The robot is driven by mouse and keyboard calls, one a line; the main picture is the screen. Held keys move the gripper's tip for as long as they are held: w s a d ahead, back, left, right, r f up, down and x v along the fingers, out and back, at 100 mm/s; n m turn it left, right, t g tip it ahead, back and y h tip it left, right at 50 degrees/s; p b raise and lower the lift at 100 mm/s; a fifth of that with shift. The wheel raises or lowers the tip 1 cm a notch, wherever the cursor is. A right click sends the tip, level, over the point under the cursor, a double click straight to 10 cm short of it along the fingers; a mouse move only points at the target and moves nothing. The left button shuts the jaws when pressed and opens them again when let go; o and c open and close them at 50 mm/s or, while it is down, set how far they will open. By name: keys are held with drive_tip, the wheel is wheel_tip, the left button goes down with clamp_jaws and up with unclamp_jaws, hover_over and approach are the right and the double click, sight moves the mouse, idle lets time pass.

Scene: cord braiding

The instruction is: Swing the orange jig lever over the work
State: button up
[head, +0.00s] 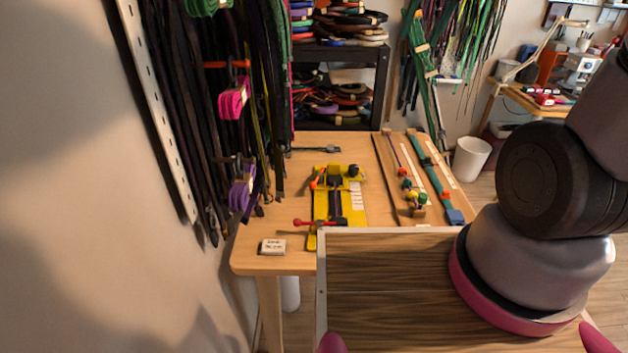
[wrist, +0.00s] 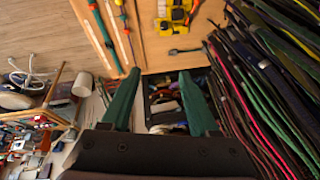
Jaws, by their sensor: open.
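The yellow jig (head: 322,207) lies on the wooden table, with a dark channel down its middle. The orange lever (head: 315,182) is at its upper left side and looks swung out along that edge, not across the channel. A second lever with a red knob (head: 299,222) sticks out at the jig's near left end. In the wrist view part of the jig (wrist: 176,20) shows at the top edge, cut off. My gripper (wrist: 160,73) is open, with two green fingers apart and nothing between them. It is clear of the jig; its fingertips are not visible in the head view.
Cords hang thickly on the left wall (head: 250,110). Wooden strips with beads and a green strap (head: 430,170) lie right of the jig. A small white label block (head: 272,247) sits at the table's near left. A dark shelf (head: 340,85) stands behind.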

drive_tip(key=w+a+f+n+g, duration=0.2)
drive_tip(key=w+a+f, duration=0.3)
drive_tip(key=w+f, duration=0.25)
drive_tip(key=n+g, duration=0.3)
hover_over(314, 182)
drive_tip(key=d, duration=0.2)
wheel_tip(314, 182, down, 29)
drive_tip(key=shift+y, duration=0.4)
drive_tip(key=f, duration=0.3)
drive_tip(key=a+f, duration=0.1)
drive_tip(key=f, duration=0.2)
drive_tip(key=a+f, duration=0.1)
drive_tip(key=f, duration=0.2)
drive_tip(key=shift+f, duration=0.2)
drive_tip(key=shift+c, duration=0.3)
clamp_jaws()
drive_tip(key=shift+a, duration=0.1)
